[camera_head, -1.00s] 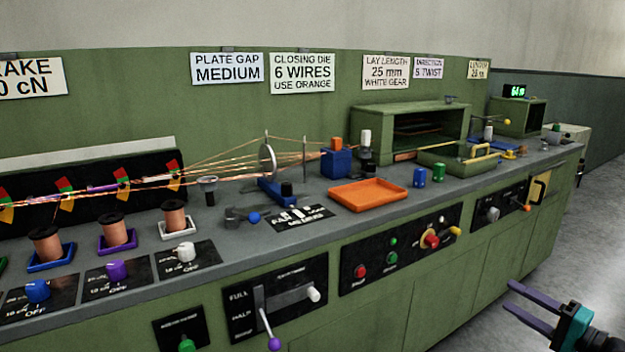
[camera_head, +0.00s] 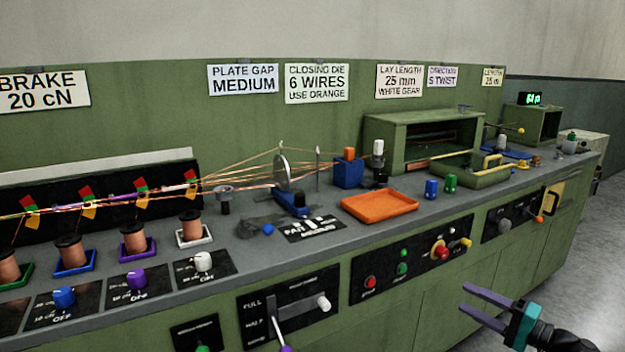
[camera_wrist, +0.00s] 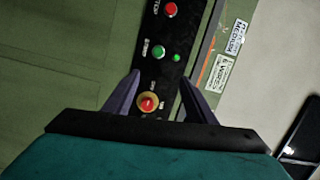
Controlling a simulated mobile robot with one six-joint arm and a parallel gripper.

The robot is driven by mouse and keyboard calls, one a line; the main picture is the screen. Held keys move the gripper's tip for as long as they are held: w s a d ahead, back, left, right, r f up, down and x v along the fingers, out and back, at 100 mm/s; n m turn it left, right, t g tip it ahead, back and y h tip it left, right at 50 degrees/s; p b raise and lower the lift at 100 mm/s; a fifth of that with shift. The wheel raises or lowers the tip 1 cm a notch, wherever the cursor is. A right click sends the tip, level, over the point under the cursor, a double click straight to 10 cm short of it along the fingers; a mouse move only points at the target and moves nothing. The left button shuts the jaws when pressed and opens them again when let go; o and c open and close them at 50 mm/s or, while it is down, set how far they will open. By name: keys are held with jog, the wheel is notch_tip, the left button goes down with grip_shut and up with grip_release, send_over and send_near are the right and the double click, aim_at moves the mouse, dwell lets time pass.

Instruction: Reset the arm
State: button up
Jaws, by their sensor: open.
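My gripper (camera_head: 472,300) is at the lower right of the head view, in front of the green machine bench. Its two purple fingers are apart, with nothing between them, and point left toward the bench front. In the wrist view the fingers (camera_wrist: 158,95) frame part of a black control panel (camera_wrist: 165,60) with a red knob on a yellow ring (camera_wrist: 149,103), a green button (camera_wrist: 159,52) and a red button (camera_wrist: 170,10). The gripper looks apart from the panel.
The bench top carries copper spools (camera_head: 133,238), an orange tray (camera_head: 379,207), a blue block (camera_head: 348,172) and a green open-front housing (camera_head: 424,116). Levers and knobs such as the red knob (camera_head: 441,252) stick out of the front. Grey floor at right (camera_head: 580,270) is free.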

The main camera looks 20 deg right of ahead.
jog(key=w+a+f+n+g+y+p, duration=0.1)
jog(key=w+a+f+g+y+p, duration=0.15)
jog(key=a, duration=0.45)
jog(key=w+a+f+n+g+y+p, duration=0.1)
jog(key=w+a+f+p, duration=0.15)
jog(key=a, duration=0.45)
jog(key=w+a+f+g+y+p, duration=0.1)
jog(key=w+a+g, duration=0.1)
jog(key=w+a, duration=0.35)
jog(key=s+a+f+n+g+p, duration=0.1)
jog(key=s+a+f+g+p, duration=0.1)
jog(key=a+f, duration=0.35)
jog(key=s+a+f+n+g+p, duration=0.1)
jog(key=s+a+f+g+p, duration=0.15)
jog(key=a, duration=0.65)
jog(key=s+a+f+n+g+p, duration=0.1)
jog(key=s+a+f+g+p, duration=0.15)
jog(key=a, duration=0.55)
jog(key=s+a+f+n+g+h+p, duration=0.25)
jog(key=s+a+f+g, duration=0.2)
jog(key=s, duration=0.45)
jog(key=s+a+f+n+g+h+p, duration=0.2)
jog(key=s+a+f+g+p, duration=0.25)
jog(key=s, duration=0.45)
jog(key=s+d+f+n+h, duration=0.1)
jog(key=s+d+f+h, duration=0.5)
jog(key=d, duration=0.4)
jog(key=shift+d+f+n+h+b, duration=0.3)
jog(key=shift+f+n+h+b, duration=0.05)
jog(key=shift+f+h, duration=0.5)
